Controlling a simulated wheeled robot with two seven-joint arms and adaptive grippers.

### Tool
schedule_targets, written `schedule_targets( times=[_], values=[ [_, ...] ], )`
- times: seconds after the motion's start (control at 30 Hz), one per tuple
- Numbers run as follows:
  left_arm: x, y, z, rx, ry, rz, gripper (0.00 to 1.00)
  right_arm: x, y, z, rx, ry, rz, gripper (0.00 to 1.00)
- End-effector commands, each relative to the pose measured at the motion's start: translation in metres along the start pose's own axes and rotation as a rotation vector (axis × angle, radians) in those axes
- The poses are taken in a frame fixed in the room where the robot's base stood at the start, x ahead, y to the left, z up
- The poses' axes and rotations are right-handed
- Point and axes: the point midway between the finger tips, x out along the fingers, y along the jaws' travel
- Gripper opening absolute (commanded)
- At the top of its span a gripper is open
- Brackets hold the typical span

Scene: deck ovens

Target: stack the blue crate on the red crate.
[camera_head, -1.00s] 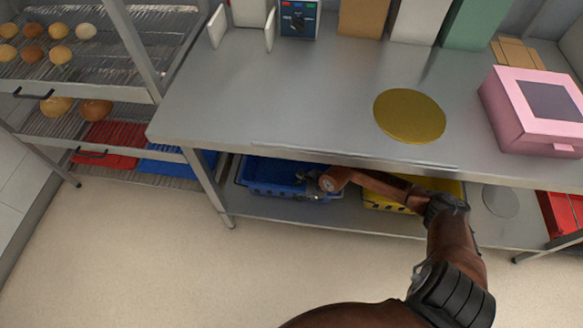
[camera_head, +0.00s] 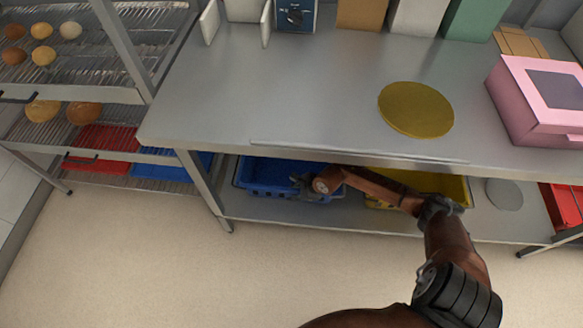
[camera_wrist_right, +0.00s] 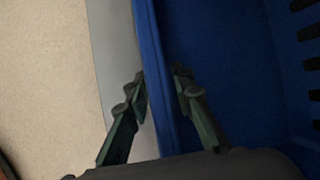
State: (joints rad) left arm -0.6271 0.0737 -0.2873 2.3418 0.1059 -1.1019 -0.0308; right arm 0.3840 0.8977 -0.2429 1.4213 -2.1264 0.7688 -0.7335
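The blue crate (camera_head: 268,178) sits on the low shelf under the steel table, its far part shaded by the tabletop. My right gripper (camera_head: 304,184) is at the crate's right part in the head view. In the right wrist view, the gripper's fingers (camera_wrist_right: 160,82) straddle the blue crate's wall (camera_wrist_right: 153,60), one outside and one inside, bent in close against it. A red crate (camera_head: 566,212) shows partly at the right edge, low beyond the table leg. My left gripper is not in view.
A yellow crate (camera_head: 440,186) stands on the same shelf behind my right arm, with a grey disc (camera_head: 504,194) beside it. The tabletop holds a gold disc (camera_head: 415,109) and a pink box (camera_head: 530,110). A rack with red and blue trays stands left. The front floor is clear.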

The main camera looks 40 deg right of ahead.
Motion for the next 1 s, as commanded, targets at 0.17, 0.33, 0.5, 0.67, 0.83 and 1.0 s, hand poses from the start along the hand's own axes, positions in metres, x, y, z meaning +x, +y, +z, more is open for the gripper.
schedule_targets(
  times=[0.17,0.33,0.5,0.67,0.83,1.0],
  values=[
    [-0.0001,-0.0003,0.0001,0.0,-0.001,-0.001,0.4,0.0,0.0001,-0.0002,0.0,0.0,0.0,0.08],
    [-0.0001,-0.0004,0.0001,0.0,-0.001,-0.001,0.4,0.0001,0.0003,-0.0002,0.0,0.0,0.001,0.0],
    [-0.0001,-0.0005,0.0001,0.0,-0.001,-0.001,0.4,0.0002,0.0005,-0.0003,-0.001,0.0,0.001,0.0],
    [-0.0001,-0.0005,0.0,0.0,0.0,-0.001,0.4,0.0002,0.0007,-0.0003,-0.002,0.001,0.001,0.0],
    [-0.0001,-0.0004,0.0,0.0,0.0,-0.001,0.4,0.0003,0.0008,-0.0003,-0.002,0.001,0.001,0.0],
    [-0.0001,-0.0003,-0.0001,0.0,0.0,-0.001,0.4,-0.0009,-0.0022,0.0029,-0.006,-0.005,-0.005,0.0]
  ],
)
